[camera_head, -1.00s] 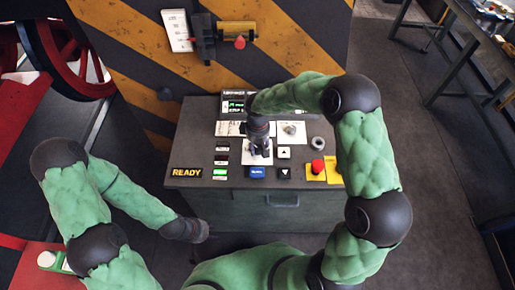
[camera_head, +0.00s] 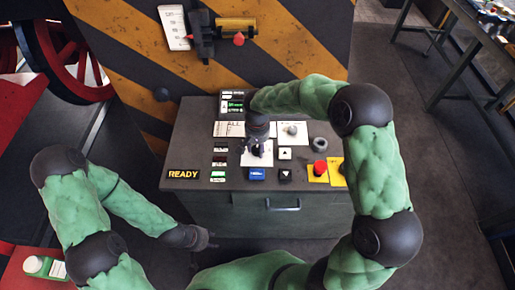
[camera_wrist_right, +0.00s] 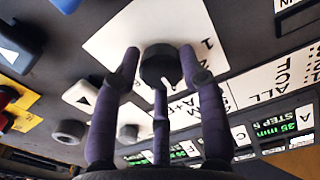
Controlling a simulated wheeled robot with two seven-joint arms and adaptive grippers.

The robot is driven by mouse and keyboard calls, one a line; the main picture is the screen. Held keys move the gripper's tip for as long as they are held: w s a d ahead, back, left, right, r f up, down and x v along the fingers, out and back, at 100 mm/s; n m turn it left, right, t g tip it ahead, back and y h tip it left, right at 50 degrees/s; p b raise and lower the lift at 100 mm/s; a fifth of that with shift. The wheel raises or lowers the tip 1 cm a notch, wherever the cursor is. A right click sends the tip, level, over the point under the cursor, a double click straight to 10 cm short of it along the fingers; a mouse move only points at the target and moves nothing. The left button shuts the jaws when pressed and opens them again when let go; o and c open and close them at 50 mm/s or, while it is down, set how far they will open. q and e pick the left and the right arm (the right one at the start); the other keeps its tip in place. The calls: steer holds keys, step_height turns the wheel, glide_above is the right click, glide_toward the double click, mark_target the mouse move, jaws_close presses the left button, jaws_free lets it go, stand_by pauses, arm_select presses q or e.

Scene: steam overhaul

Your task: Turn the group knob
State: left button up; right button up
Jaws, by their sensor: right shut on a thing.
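The group knob (camera_wrist_right: 158,62) is a dark round knob with a white pointer mark, on a white card (camera_wrist_right: 115,38) on the console. My right gripper (camera_head: 256,148) reaches down to it from above. In the right wrist view its purple fingers stand around the knob and are shut on its sides. In the head view the fingers and wrist mostly hide the knob. My left gripper (camera_head: 203,239) hangs low, in front of the console's left side and away from the knob. It is dark, and its fingers are too small to read.
The console (camera_head: 190,130) also carries a red button (camera_head: 319,169) on yellow, a blue button (camera_head: 257,174), arrow buttons, a grey ring-shaped knob (camera_head: 320,144) and a lit READY sign (camera_head: 184,174).

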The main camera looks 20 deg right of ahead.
mark_target(256, 150)
steer(key=shift+s+a+f+m, duration=0.15)
steer(key=shift+s+f+m, duration=0.25)
steer(key=shift+m, duration=0.3)
steer(key=o, duration=1.1)
steer(key=shift+a+r, duration=0.1)
steer(key=shift+w+r, duration=0.15)
steer(key=shift+w+r, duration=0.15)
steer(key=shift+r, duration=0.3)
step_height(256, 150, up, 11)
steer(key=shift+r, duration=0.1)
